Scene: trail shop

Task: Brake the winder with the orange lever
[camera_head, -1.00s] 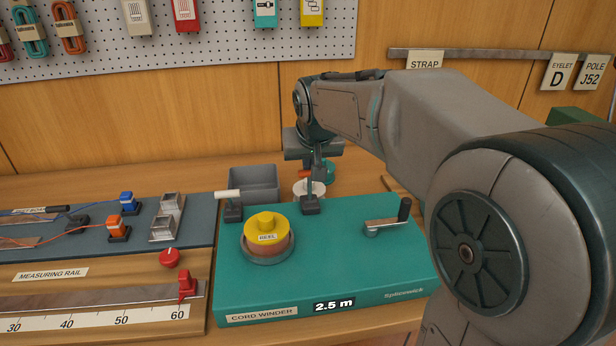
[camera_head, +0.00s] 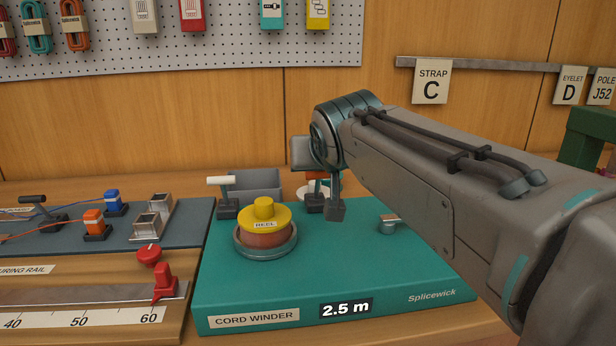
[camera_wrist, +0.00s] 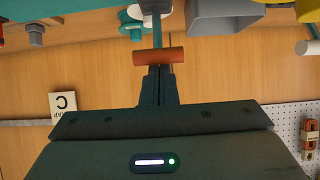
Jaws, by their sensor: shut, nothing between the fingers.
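The teal cord winder (camera_head: 400,270) stands on the bench, and its display reads 2.5 m. A yellow-topped reel (camera_head: 264,215) sits on its left part. The orange lever (camera_head: 318,176) is at the winder's back middle, on a dark base (camera_head: 314,203). My wrist partly hides it. My gripper (camera_head: 335,208) is shut and empty, pointing down just right of the lever in the head view. In the wrist view, the orange handle (camera_wrist: 158,56) lies across the tips of my gripper (camera_wrist: 155,72). I cannot tell whether they touch.
A white-handled lever (camera_head: 222,181) stands on the winder's back left, with a grey bin (camera_head: 260,183) behind. A crank (camera_head: 388,224) is on the right, its end behind my arm. The measuring rail (camera_head: 100,295) is at left.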

